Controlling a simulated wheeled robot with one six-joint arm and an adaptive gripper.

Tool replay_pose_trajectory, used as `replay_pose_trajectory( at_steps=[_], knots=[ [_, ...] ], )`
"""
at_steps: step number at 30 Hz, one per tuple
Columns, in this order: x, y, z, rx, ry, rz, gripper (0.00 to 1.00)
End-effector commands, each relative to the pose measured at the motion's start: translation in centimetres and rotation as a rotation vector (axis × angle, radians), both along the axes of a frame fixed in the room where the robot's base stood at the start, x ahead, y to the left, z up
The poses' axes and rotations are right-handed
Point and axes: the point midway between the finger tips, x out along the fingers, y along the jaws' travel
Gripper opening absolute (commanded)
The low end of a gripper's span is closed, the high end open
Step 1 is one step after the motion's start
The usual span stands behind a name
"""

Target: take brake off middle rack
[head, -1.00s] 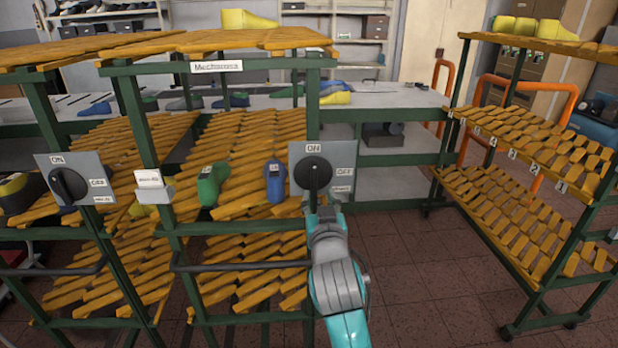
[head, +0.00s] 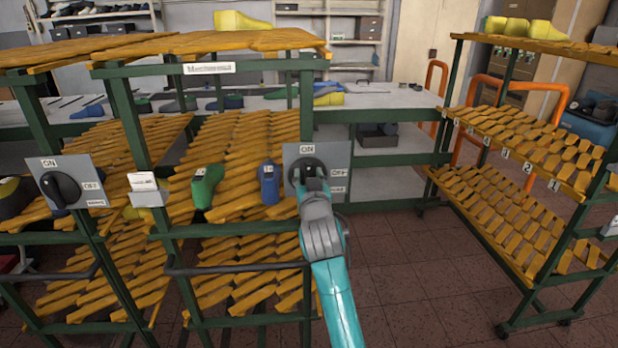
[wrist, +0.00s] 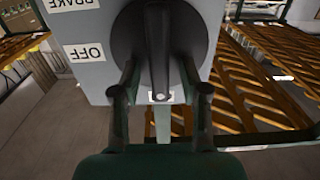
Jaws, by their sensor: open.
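The middle rack (head: 307,112) is a green frame with slanted yellow slats and a Mechanema-like label on top. Its grey brake panel (head: 333,155) has a round black knob (head: 308,165) with a raised grip bar, ON above and OFF to the right. In the wrist view the panel (wrist: 85,25) is upside down, and the knob's bar (wrist: 160,50) stands vertical, with a white mark at its lower end. My gripper (head: 312,183) is open in front of the knob. In the wrist view its fingers (wrist: 162,88) lie on either side of the bar, apart from it.
A green last (head: 207,186) and a blue last (head: 269,183) sit on the middle rack's shelf. The left rack has a similar brake panel (head: 68,186). A dark handle bar (head: 240,268) crosses the middle rack's front. Open tiled floor (head: 420,270) lies before the right rack (head: 520,150).

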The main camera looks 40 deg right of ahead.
Motion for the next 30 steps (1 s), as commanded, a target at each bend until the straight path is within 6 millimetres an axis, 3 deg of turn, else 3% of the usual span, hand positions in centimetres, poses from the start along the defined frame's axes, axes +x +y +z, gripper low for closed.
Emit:
replay_pose_trajectory(
  at_steps=[3, 9, 20, 30],
  knots=[
    [-0.02, 0.01, 0.00, 0.000, 0.000, 0.000, 0.45],
    [-0.02, 0.02, 0.00, 0.000, 0.000, 0.000, 0.00],
    [-0.07, -0.03, 0.01, 0.024, -0.016, 0.000, 0.00],
    [-0.26, -0.32, -0.04, 0.194, -0.131, -0.001, 0.00]
  ],
)
